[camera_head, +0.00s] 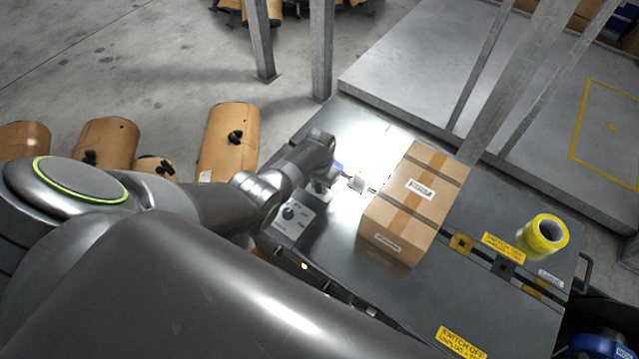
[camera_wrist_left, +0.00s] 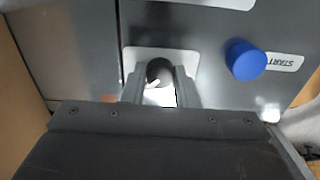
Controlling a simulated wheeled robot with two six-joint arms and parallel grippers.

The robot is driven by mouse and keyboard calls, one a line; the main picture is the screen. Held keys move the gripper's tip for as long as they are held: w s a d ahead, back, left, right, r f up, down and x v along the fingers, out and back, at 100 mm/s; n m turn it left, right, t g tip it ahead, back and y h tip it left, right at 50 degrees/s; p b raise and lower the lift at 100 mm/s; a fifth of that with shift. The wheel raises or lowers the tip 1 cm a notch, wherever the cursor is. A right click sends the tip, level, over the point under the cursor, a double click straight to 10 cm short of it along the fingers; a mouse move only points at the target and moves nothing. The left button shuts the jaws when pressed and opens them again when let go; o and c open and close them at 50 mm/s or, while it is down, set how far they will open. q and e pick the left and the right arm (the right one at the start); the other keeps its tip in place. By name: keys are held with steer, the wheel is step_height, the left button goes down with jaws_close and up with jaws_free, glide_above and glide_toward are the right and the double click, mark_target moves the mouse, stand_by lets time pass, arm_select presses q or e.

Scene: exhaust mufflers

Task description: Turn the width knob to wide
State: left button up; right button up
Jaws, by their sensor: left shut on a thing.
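My left gripper (camera_wrist_left: 160,88) is shut on a black knob (camera_wrist_left: 159,70) with a white pointer mark, set on a light plate. The plate's lettering is hidden or unreadable, so I cannot tell the knob's setting. A blue round button (camera_wrist_left: 245,60) beside a START label is to the right of the knob in the wrist view. In the head view, my left wrist hides the held knob. Another dark knob (camera_head: 288,213) sits on a grey panel (camera_head: 287,226) near it, untouched. My right gripper is not in view.
A taped cardboard box (camera_head: 415,200) stands on the grey machine top (camera_head: 340,235), right of my left gripper. A yellow tape roll (camera_head: 543,235) is farther right. Several brown wrapped mufflers (camera_head: 228,140) are at left. Metal posts (camera_head: 321,50) rise behind.

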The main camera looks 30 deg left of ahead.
arm_select(q)
steer(key=shift+m, duration=0.6)
steer(key=o, duration=1)
steer(key=shift+r+p, duration=0.3)
steer(key=shift+r, duration=0.2)
step_height(320, 180, up, 8)
steer(key=shift+f+p, duration=0.25)
steer(key=shift+p, duration=0.7)
step_height(320, 180, up, 9)
glide_above(320, 186)
steer(key=shift+s+f, duration=0.1)
steer(key=shift+s, duration=0.05)
